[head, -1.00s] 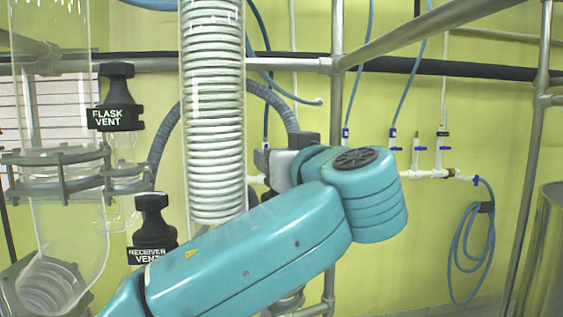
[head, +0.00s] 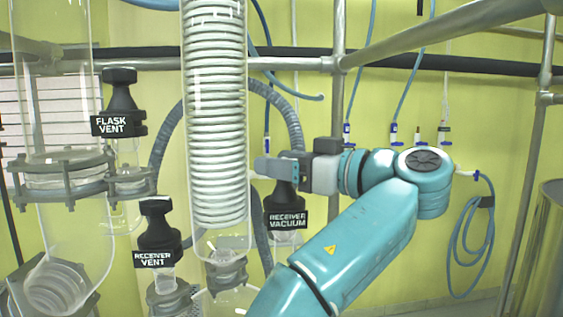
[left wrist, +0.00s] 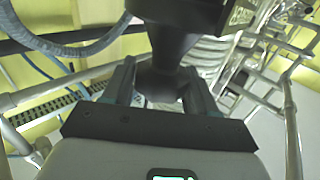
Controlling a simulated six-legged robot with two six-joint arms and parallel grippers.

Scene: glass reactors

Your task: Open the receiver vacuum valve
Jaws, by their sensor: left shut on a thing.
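The receiver vacuum valve (head: 286,207) is a black knob with a white "RECEIVER VACUUM" label, right of the glass coil column in the head view. My left gripper (head: 272,169) is at the upper part of this knob, reaching in from the right. In the left wrist view the gripper (left wrist: 162,85) has one finger on each side of the dark knob neck (left wrist: 165,72) and is shut on it. The fingers hide part of the knob's top in the head view. My right gripper is not in view.
The glass coil column (head: 215,120) stands just left of the gripper. The flask vent (head: 120,105) and receiver vent (head: 158,240) knobs are further left. A metal upright (head: 336,110) and blue-handled wall taps (head: 393,135) are behind the arm. A grey hose (head: 165,135) arches behind the column.

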